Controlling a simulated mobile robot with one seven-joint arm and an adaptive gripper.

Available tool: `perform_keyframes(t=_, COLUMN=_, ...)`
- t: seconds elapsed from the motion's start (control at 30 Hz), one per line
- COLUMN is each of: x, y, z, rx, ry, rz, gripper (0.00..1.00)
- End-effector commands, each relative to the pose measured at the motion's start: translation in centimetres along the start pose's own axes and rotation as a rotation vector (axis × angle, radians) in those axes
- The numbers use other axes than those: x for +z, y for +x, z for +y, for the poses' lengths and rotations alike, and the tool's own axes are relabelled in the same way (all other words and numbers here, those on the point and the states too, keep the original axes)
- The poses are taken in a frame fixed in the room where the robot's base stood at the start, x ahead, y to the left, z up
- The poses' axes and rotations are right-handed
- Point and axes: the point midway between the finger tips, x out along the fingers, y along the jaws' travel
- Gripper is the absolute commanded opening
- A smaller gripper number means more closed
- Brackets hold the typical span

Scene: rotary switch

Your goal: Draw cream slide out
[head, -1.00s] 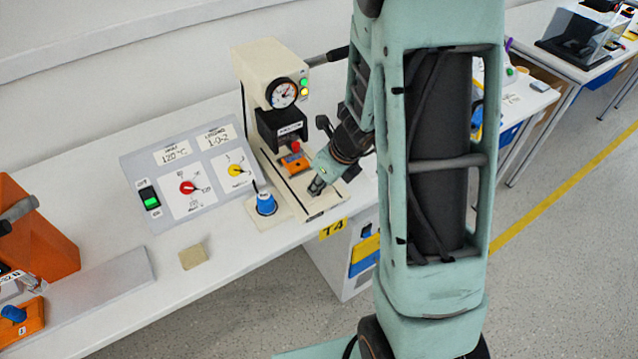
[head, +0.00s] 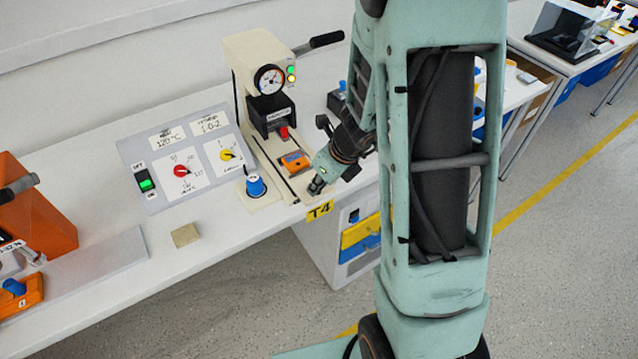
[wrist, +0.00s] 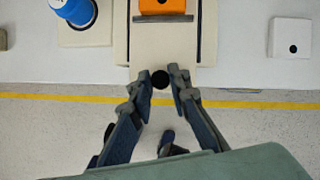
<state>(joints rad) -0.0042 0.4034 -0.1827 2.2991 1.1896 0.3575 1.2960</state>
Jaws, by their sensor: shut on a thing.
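The cream slide (head: 303,178) lies between dark rails on the base of the cream press (head: 257,62). It carries an orange block (head: 295,160), now in front of the press head. In the wrist view the slide (wrist: 166,45) reaches the table's front edge, with the orange block (wrist: 163,7) at the top. My gripper (head: 317,186) is at the slide's front end. In the wrist view my gripper (wrist: 160,84) is shut on a round black knob (wrist: 160,79) at that end. The knob is hidden in the head view.
A blue knob (head: 255,186) stands left of the slide, beside a grey control panel (head: 180,160). An orange machine (head: 35,215) is at far left. A white block (wrist: 290,38) is right of the slide. The floor in front of the table edge is clear.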

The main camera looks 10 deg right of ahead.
Motion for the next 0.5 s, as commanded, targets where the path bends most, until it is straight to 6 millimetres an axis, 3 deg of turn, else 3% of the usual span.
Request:
perform_keyframes(t=0.03, x=-0.54, y=0.02, z=0.12, rx=0.003, ry=0.003, rz=0.008, gripper=0.0)
perform_keyframes(t=0.07, x=-0.55, y=0.02, z=0.12, rx=0.003, ry=0.003, rz=0.009, gripper=0.2)
perform_keyframes(t=0.2, x=-0.46, y=0.02, z=0.11, rx=0.003, ry=0.003, rz=0.007, gripper=0.34)
perform_keyframes(t=0.5, x=-0.26, y=-0.1, z=0.07, rx=0.001, ry=0.001, rz=0.004, gripper=0.34)
